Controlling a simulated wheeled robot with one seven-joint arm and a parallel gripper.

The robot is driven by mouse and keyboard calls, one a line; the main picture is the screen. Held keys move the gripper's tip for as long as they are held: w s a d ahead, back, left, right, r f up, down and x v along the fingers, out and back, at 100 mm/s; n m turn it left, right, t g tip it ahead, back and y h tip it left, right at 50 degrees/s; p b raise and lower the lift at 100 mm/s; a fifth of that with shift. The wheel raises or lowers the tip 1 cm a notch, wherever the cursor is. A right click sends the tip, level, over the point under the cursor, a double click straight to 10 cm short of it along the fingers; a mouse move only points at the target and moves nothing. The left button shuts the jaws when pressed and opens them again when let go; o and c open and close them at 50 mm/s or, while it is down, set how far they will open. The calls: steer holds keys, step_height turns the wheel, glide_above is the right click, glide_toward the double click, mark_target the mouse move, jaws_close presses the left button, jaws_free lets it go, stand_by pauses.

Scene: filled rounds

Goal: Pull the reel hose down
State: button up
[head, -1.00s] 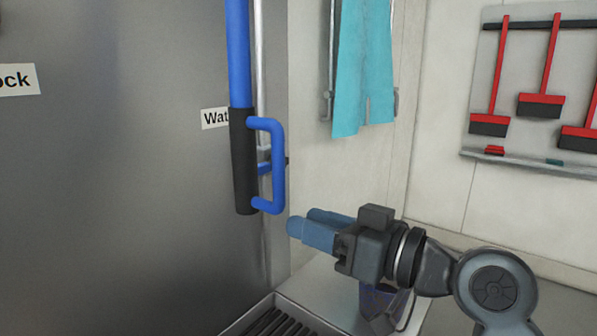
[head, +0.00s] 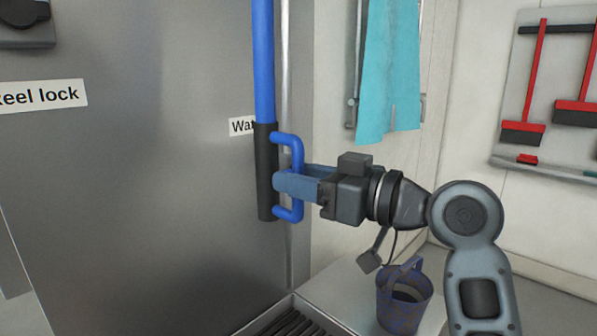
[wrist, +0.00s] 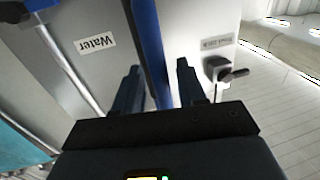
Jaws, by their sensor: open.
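The reel hose (head: 263,75) is blue and hangs straight down in front of a grey metal panel. Its lower end is a black grip section (head: 265,172) with a blue D-shaped handle (head: 298,155) on its right side. My gripper (head: 280,181) is level with the middle of the handle, its fingers reaching left across it. In the wrist view, the fingers of my gripper (wrist: 160,75) are apart, with a blue length (wrist: 148,40) running between them. I cannot tell whether either finger touches it. The fingers hide part of the handle.
A "Reel lock" label (head: 43,96) is on the panel below a dark fitting (head: 27,22). A "Water" label (head: 241,126) is partly behind the hose. A teal cloth (head: 390,75) hangs right. A blue bucket (head: 403,300) stands below my arm. A grated basin (head: 285,322) is below.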

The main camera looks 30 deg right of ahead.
steer(key=shift+w+a, duration=0.15)
steer(key=shift+w, duration=0.1)
jaws_close()
stand_by(0.5)
